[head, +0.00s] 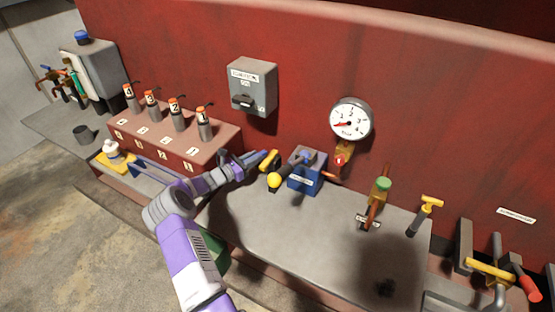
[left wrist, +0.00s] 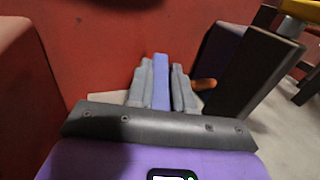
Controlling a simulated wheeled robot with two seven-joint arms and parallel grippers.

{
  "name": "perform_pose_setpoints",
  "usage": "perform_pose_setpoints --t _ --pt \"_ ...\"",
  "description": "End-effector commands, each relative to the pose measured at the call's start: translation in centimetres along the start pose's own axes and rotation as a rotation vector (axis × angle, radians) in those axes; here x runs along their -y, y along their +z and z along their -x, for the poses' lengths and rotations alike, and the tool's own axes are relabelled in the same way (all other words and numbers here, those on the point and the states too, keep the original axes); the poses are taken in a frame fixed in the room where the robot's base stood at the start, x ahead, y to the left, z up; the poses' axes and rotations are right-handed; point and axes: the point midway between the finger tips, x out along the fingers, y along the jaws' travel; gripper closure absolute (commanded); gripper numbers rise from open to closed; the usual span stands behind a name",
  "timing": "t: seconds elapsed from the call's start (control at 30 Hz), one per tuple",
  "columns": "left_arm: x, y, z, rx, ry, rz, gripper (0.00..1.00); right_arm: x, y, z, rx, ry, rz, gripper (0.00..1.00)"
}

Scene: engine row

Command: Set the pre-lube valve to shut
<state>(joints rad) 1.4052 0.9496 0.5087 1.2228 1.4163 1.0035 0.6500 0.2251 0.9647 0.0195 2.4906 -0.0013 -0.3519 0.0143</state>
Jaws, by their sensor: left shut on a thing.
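My left gripper (head: 256,160) reaches in from the left, low over the bench against the red wall. Its fingers are shut on a narrow blue handle, which shows between the grey fingers in the left wrist view (left wrist: 161,82). A yellow piece (head: 270,160) sits at the fingertips, beside a blue box (head: 306,180) with a white label and a yellow-knobbed lever (head: 274,181). The labels are too small to read, so I cannot tell which fitting is the pre-lube valve. The fingers and hand hide part of the held handle. My right gripper is not in view.
A gauge (head: 350,120) and a grey switch box (head: 252,86) are on the wall. A green-topped valve (head: 380,187) and a yellow T-handle (head: 431,202) stand to the right. A red block (head: 205,155) with several numbered levers stands left. The bench front (head: 310,240) is clear.

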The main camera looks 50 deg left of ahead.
Motion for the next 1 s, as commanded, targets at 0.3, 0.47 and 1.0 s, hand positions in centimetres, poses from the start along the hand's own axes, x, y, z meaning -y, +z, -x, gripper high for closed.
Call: perform_pose_setpoints --t 0.3,0.47,1.0 --pt "-0.7 0.7 0.6 0.007 0.004 -0.004 1.00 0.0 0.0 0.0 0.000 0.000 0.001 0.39" --pt "-0.6 0.7 0.5 0.007 0.002 -0.005 0.64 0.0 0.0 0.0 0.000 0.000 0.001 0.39" --pt "-0.5 0.3 2.8 -0.002 0.002 -0.002 0.53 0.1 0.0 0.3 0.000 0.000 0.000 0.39"
